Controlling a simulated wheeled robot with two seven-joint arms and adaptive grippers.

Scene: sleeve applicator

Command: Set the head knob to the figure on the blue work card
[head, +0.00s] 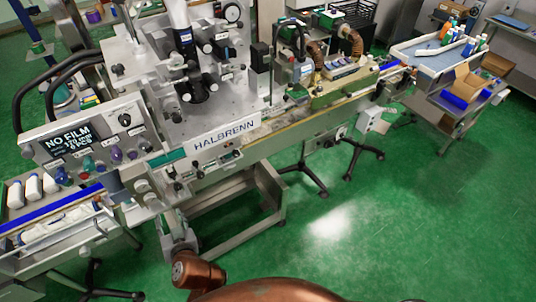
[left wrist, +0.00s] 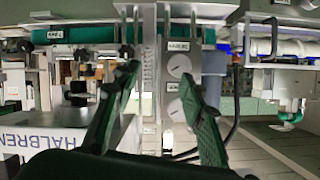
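The grey machine (head: 214,110) bears a HALBRENN plate. In the left wrist view, two round white dials (left wrist: 178,66) sit one above the other on a grey plate beside a vertical scale (left wrist: 148,75). I cannot tell which control is the head knob. I cannot identify the blue work card or read any figure on one; a small flat blue item (head: 513,21) lies on the far right table. My left gripper (head: 178,236) is low at the machine's front. In the wrist view its green fingers (left wrist: 163,92) are apart, with nothing between them. My right gripper is out of view.
A control panel (head: 95,142) reads NO FILM and has a black knob and coloured buttons. White bottles (head: 33,188) stand on the left infeed. A conveyor (head: 300,122) runs right towards a tray table (head: 432,55). The green floor at right is clear.

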